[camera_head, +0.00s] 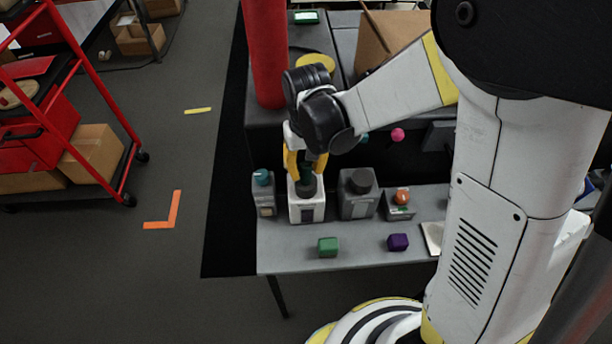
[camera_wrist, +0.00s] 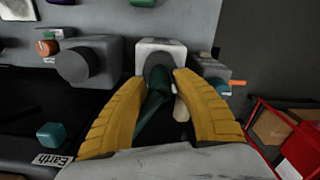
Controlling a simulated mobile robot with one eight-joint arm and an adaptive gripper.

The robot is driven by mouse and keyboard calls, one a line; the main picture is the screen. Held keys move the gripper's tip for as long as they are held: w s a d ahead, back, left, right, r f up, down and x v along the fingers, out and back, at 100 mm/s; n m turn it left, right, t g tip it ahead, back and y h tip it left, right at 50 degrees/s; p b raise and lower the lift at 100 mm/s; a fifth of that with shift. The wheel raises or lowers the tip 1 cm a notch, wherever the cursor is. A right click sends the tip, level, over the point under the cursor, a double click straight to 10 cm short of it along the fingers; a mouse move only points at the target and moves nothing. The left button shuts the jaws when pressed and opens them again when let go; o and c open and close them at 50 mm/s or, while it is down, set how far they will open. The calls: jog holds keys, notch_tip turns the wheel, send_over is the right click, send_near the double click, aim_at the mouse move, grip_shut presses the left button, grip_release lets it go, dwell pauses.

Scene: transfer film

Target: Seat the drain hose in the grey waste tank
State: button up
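The drain hose seems to be the dark green tube (camera_wrist: 152,112) between my fingers. It runs down to the dark round neck of a white tank (camera_head: 307,209), also in the wrist view (camera_wrist: 161,45). My gripper (camera_head: 306,176) points down over this white tank, its yellow fingertips close on both sides of the hose end and seemingly touching it. I cannot tell how deep the hose end sits. The grey tank (camera_head: 352,207) with a wide dark round neck stands just right of the white tank, and left of it in the wrist view (camera_wrist: 102,50). Its neck has no hose.
A small grey container (camera_head: 265,208) with a teal top stands left of the white tank. A holder with an orange ball (camera_head: 402,196) is right of the grey tank. A green cube (camera_head: 328,247) and a purple cube (camera_head: 398,242) lie in front. A red column (camera_head: 266,55) rises behind.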

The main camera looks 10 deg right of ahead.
grip_shut()
jog(key=shift+r, duration=0.1)
